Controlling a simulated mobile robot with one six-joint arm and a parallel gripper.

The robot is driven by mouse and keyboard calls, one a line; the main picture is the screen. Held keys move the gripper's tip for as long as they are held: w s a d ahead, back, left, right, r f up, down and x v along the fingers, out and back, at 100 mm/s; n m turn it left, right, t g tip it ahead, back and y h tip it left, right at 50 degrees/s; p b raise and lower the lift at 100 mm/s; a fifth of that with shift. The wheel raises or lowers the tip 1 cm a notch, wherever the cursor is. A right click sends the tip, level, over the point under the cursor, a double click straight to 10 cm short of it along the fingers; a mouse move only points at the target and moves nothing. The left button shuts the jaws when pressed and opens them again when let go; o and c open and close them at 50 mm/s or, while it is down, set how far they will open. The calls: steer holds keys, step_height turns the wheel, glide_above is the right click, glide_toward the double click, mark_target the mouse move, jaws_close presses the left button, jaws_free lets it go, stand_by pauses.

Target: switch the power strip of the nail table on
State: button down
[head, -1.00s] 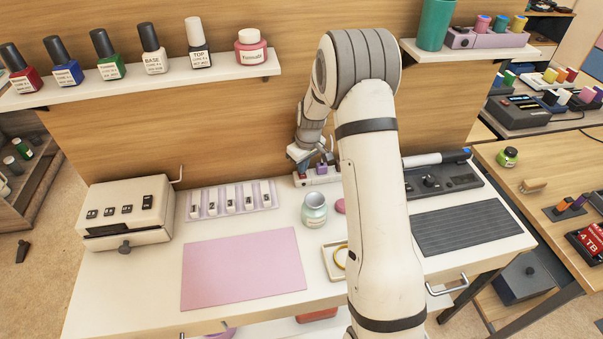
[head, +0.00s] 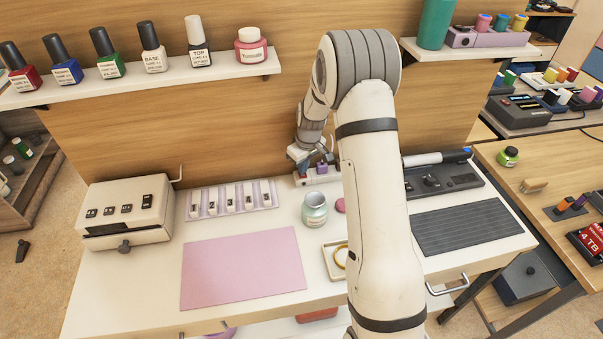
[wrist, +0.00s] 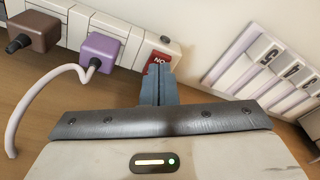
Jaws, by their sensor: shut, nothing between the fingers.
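The power strip (wrist: 75,25) is white and lies along the back of the nail table; its end also shows in the head view (head: 301,181), partly behind my arm. A purple plug (wrist: 101,48) with a pale cord and a brown plug (wrist: 38,30) sit in it. Near its end is a red switch (wrist: 158,61) with white lettering. My gripper (wrist: 158,88) is shut and empty, its fingertips right at the switch and covering its lower part. I cannot tell whether they touch it or which way the rocker is tilted.
A rack of numbered white pieces (head: 233,200) lies left of the strip. An open pale jar (head: 314,211) stands in front of it. A shelf with several bottles (head: 140,82) overhangs the back. The pink mat (head: 243,268) is clear.

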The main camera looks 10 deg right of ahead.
mark_target(303, 176)
steer(key=shift+f+b, duration=0.45)
steer(key=shift+f, duration=0.15)
stand_by(0.3)
steer(key=shift+r+p, duration=1.65)
steer(key=shift+r, duration=1.85)
steer(key=s+r+m, duration=0.2)
steer(key=s+r, duration=1.1)
steer(key=r, duration=0.1)
steer(key=s+r+m, duration=0.2)
steer(key=s, duration=0.8)
steer(key=s+r+m+t, duration=0.1)
steer(key=s+r+m, duration=0.1)
steer(key=s, duration=0.8)
steer(key=shift+s+r+h, duration=0.4)
steer(key=shift+r, duration=0.05)
